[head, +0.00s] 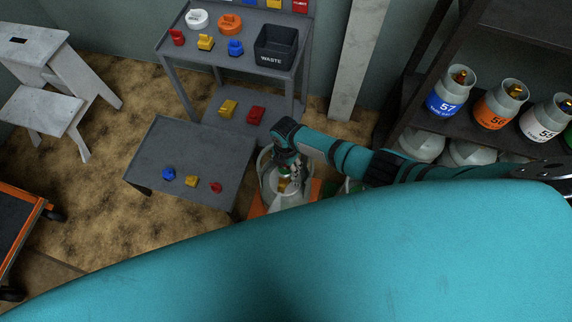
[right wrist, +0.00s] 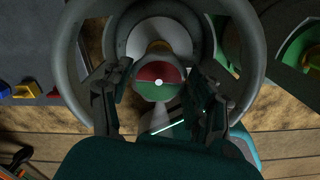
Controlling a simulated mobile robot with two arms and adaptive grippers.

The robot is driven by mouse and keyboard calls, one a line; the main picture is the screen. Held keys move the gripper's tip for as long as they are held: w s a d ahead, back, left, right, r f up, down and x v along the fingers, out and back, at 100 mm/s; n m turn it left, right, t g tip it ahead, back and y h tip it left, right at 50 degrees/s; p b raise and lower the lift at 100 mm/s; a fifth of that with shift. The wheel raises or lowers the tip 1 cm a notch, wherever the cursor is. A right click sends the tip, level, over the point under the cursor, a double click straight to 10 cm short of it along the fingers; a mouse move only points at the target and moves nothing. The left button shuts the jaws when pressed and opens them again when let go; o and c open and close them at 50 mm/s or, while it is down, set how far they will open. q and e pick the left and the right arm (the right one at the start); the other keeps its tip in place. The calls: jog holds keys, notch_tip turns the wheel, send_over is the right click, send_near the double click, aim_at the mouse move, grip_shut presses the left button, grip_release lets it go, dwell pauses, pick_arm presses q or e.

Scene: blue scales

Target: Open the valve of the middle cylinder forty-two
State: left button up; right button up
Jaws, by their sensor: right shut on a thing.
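A pale grey cylinder (head: 270,180) with a raised collar stands below my right arm in the head view, partly hidden by it. No number on it can be read. In the right wrist view its round collar (right wrist: 75,55) surrounds a valve knob (right wrist: 158,88), half red and half green with a white dot. My right gripper (head: 287,165) reaches down into the collar. In the right wrist view its fingers (right wrist: 157,92) stand on either side of the knob, shut on it. My left gripper is not in view.
A low grey table (head: 160,150) with small blue, yellow and red pieces stands to the left. Behind it is a cart with a black waste bin (head: 276,48). A dark shelf at right holds cylinders, including blue-labelled 57 (head: 447,95). My teal body hides the foreground.

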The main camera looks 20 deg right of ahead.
aim_at(286, 167)
jog(key=o, duration=1.2)
notch_tip(286, 167, up, 12)
dwell(0.4)
